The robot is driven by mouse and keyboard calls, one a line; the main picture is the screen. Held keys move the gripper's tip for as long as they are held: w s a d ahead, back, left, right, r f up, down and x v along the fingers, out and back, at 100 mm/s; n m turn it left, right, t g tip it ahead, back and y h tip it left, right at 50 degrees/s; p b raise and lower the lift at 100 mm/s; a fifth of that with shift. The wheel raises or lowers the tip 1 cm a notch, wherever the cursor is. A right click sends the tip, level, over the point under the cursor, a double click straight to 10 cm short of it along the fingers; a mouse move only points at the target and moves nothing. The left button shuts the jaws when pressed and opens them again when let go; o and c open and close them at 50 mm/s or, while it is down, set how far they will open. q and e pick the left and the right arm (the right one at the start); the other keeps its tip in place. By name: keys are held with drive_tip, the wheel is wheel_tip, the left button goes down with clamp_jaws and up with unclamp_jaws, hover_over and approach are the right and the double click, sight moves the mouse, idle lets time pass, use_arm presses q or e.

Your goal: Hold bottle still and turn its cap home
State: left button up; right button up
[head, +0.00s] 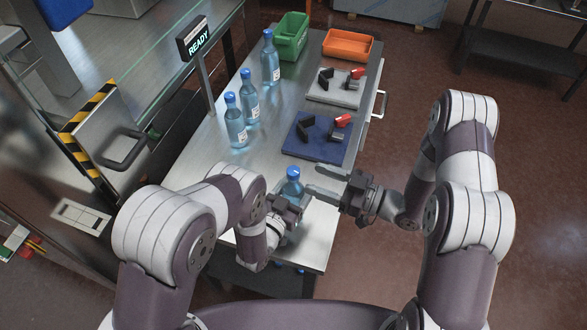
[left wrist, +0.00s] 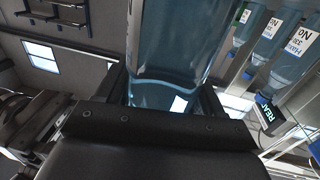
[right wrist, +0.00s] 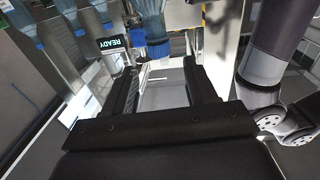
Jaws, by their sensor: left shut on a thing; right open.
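A clear blue bottle with a blue cap (head: 293,173) stands upright near the front end of the metal table (head: 262,160). My left gripper (head: 287,204) is shut around the bottle's body. In the left wrist view the bottle (left wrist: 170,45) fills the space between the fingers. My right gripper (head: 326,182) is open and empty, just right of the bottle, its fingers pointing left toward the cap. In the right wrist view the blue cap (right wrist: 158,49) shows beyond the open fingers, apart from them. Whether the cap is seated on the neck cannot be told.
Three similar capped bottles (head: 236,124) stand along the table's left side. A blue mat (head: 305,150) and a grey mat (head: 346,97) hold black and red fixtures. A green bin (head: 290,40) and an orange tray (head: 347,45) stand at the far end. A READY sign (head: 195,39) rises on the left.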

sight(293, 170)
drive_tip(key=x, duration=0.7)
drive_tip(key=shift+a, duration=0.15)
drive_tip(key=shift+c, duration=0.3)
drive_tip(key=c, duration=0.9)
drive_tip(key=shift+o, duration=0.2)
